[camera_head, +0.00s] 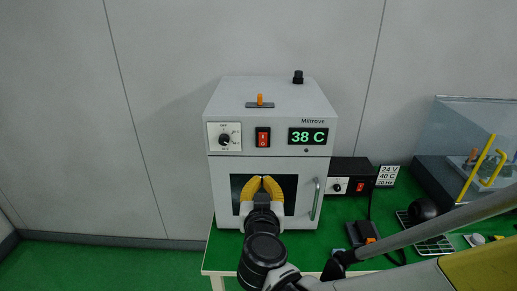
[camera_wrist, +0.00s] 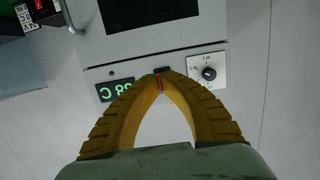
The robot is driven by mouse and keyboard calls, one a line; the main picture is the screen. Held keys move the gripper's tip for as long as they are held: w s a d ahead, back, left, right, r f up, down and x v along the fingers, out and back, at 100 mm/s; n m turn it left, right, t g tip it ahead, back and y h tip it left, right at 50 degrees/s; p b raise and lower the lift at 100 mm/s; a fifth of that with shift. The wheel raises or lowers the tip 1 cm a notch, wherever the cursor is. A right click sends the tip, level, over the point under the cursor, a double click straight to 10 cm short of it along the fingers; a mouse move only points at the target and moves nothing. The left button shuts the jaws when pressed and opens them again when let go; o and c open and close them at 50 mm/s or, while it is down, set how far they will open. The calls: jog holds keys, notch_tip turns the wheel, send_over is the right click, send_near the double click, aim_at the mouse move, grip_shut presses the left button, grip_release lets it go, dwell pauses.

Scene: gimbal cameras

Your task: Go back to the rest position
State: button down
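My gripper (camera_head: 263,181) has yellow ribbed fingers and is in front of the oven's dark door window in the head view. In the wrist view my gripper (camera_wrist: 162,76) has its fingertips drawn together with only a sliver between them, and nothing is visibly held. The white oven (camera_head: 270,101) stands on the green table with its door closed. Its red switch (camera_head: 263,137) is above the door; in the wrist view the red switch (camera_wrist: 160,84) shows partly behind the fingertips. The display (camera_head: 308,136) reads 38 C. Whether the fingertips touch the oven cannot be told.
The door handle (camera_head: 315,199) is at the oven's right. A black power box (camera_head: 349,167) and a label card (camera_head: 388,176) stand beside it. A clear-covered case (camera_head: 475,150) is farther right. A dark tool with an orange part (camera_head: 364,233) lies near the front. Open floor (camera_head: 105,266) is at left.

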jog(key=s+d+f+m+g+h+b, duration=0.1)
jog(key=s+d+f+g, duration=0.15)
jog(key=d, duration=0.45)
jog(key=s+d+f+g+h+b, duration=0.1)
jog(key=s+d+f+g+b, duration=0.15)
jog(key=d, duration=0.55)
jog(key=s+d+f+g+y, duration=0.1)
jog(key=s+f+g, duration=0.1)
jog(key=s, duration=0.4)
jog(key=s+d+f+n+g+y+b, duration=0.1)
jog(key=s+f+g, duration=0.1)
jog(key=s, duration=0.5)
jog(key=shift+s+y, duration=0.3)
jog(key=shift+f, duration=0.15)
